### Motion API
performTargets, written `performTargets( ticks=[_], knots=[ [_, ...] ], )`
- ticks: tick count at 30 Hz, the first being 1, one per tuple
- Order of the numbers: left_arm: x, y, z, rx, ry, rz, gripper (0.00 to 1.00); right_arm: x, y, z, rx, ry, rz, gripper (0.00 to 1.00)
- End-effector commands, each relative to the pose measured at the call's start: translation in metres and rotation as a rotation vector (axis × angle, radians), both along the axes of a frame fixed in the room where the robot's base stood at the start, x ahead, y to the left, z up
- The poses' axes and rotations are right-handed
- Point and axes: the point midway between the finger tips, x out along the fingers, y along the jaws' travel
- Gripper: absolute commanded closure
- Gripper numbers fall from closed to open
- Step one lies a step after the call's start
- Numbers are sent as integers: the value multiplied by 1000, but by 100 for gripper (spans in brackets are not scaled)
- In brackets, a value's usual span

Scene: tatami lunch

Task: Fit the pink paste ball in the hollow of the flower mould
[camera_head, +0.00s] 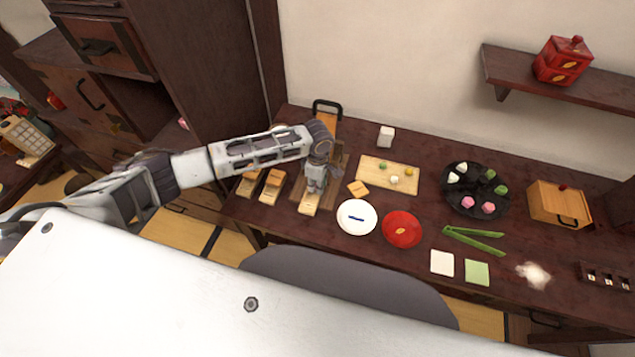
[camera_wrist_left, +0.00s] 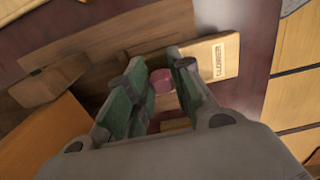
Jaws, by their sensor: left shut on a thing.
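My left gripper (camera_head: 315,188) points down over the wooden flower mould (camera_head: 307,209). In the left wrist view the gripper (camera_wrist_left: 162,88) is shut on the pink paste ball (camera_wrist_left: 161,80), which shows between its green-padded fingers. The flower mould (camera_wrist_left: 222,58), with lettering on its end, lies just beneath and beyond the ball. Its hollow is hidden by the fingers and the ball. I cannot tell whether the ball touches the mould. In the head view the ball is hidden by the gripper. My right gripper is not in view.
Other wooden moulds (camera_head: 270,187) lie left of the gripper. A white plate (camera_head: 356,228), a red plate (camera_head: 401,242) and a board with small balls (camera_head: 372,184) lie to the right. A black dish (camera_head: 462,183) holds several coloured pieces. Green tongs (camera_head: 470,239) lie near the front.

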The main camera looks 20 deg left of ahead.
Motion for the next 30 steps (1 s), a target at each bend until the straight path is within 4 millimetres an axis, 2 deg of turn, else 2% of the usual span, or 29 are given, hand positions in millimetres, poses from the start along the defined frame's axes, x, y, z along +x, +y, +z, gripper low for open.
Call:
performTargets(
  ticks=[14, 15, 20, 30],
  knots=[
    [0, 0, -2, 0, 0, 0, 89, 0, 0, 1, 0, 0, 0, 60],
    [0, 0, -2, 0, 0, 0, 72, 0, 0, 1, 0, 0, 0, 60],
    [0, 0, -2, 0, 0, 0, 52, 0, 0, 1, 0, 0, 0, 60],
    [0, 0, -2, 1, 1, 0, 52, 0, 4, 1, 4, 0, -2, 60]
  ],
)
